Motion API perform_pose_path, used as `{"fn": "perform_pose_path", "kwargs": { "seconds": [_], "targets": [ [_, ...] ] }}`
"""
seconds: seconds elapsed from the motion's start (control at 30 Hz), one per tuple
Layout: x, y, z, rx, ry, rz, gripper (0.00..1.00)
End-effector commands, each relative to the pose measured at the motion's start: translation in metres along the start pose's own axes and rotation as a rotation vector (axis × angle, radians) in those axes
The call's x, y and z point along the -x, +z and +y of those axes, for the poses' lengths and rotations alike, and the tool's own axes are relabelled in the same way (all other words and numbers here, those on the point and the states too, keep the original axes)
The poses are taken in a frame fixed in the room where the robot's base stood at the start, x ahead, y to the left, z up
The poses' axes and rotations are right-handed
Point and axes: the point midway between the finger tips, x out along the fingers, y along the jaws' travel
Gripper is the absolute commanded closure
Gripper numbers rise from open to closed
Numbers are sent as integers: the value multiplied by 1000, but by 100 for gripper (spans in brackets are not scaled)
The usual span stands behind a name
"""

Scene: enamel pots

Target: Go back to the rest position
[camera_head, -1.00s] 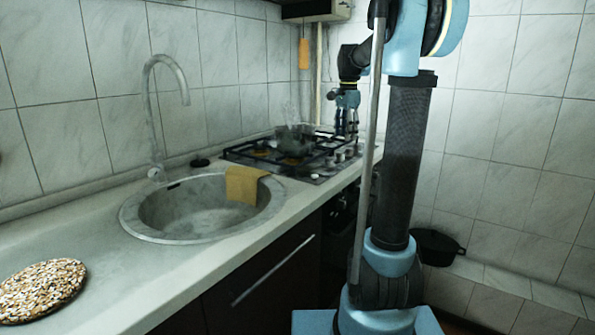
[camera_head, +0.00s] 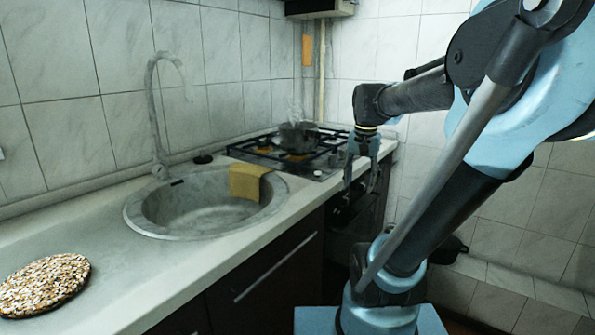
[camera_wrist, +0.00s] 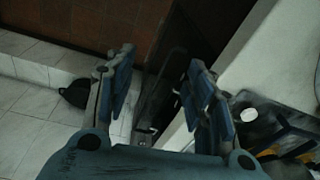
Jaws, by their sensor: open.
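My gripper (camera_head: 360,175) hangs pointing down in front of the counter's edge, to the right of the gas hob (camera_head: 280,152). In the wrist view my gripper (camera_wrist: 158,85) shows its two fingers well apart with nothing between them. A dark pot (camera_head: 298,137) stands on the hob, with a faint wisp of steam above it. Part of the hob (camera_wrist: 290,140) also shows at the lower right of the wrist view.
A round sink (camera_head: 205,205) with a yellow cloth (camera_head: 248,181) over its rim is set in the counter (camera_head: 120,245). A speckled round mat (camera_head: 42,285) lies at the left. A dark pot (camera_wrist: 76,93) stands on a tiled ledge (camera_wrist: 30,72). Dark cabinets (camera_head: 265,275) are below.

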Motion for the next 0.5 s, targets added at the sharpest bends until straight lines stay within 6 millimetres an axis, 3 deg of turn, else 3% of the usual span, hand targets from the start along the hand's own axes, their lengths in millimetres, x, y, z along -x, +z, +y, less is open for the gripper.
{"fn": "perform_pose_path", "kwargs": {
  "seconds": [0.1,0.5],
  "targets": [
    [-19,26,13,81,-5,10,51],
    [-89,100,51,357,-14,47,51]
  ]
}}
